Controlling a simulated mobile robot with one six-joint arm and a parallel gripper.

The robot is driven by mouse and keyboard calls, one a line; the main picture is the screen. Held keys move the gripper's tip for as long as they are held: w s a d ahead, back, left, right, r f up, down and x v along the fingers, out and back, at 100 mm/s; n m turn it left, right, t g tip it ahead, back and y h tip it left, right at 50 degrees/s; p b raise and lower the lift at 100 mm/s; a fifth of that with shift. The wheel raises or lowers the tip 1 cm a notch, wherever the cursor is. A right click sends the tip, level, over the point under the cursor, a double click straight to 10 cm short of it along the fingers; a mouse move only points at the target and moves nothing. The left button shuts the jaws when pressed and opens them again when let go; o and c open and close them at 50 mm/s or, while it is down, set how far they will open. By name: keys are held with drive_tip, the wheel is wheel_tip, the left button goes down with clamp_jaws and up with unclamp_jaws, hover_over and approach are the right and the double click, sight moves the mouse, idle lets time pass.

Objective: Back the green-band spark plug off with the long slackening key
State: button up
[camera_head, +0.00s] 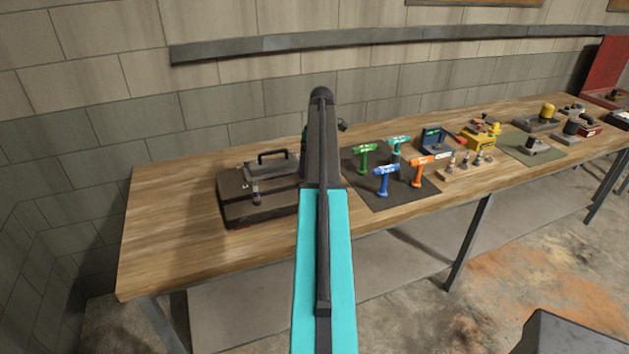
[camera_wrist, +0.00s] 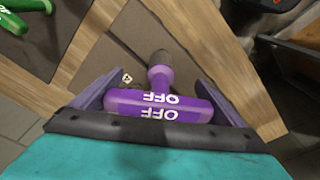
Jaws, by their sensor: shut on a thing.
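In the wrist view, my gripper (camera_wrist: 158,98) is shut on a purple T-handled key (camera_wrist: 158,105) marked OFF. The key's handle lies across between the fingers. Its shaft ends in a dark grey socket (camera_wrist: 160,60) that points away from the camera, over a dark surface. In the head view, my arm covers the gripper and the held key. A dark engine block (camera_head: 235,205) sits on the bench at the left, with a small upright plug-like part (camera_head: 256,194) at its front. I cannot make out a green band on any plug.
A dark mat (camera_head: 400,200) holds green (camera_head: 364,157), teal (camera_head: 397,145), blue (camera_head: 386,181) and orange (camera_head: 420,171) T-handled keys. Several small plugs stand in a wooden rack (camera_head: 455,174) to the right. The wooden bench (camera_head: 160,235) is clear at its left end.

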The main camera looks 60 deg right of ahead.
drive_tip(key=shift+n+y, duration=0.3)
drive_tip(key=shift+n, duration=2.4)
drive_tip(key=shift+a+m, duration=0.1)
drive_tip(key=shift+m, duration=0.3)
drive_tip(key=m, duration=0.3)
drive_tip(key=shift+r+m, duration=0.1)
drive_tip(key=shift+m, duration=0.2)
drive_tip(key=m+h, duration=0.1)
drive_tip(key=m, duration=0.7)
drive_tip(key=shift+d, duration=0.2)
drive_tip(key=shift+m+g+h, duration=0.3)
drive_tip(key=shift+m+h, duration=0.1)
drive_tip(key=shift+m, duration=2.1)
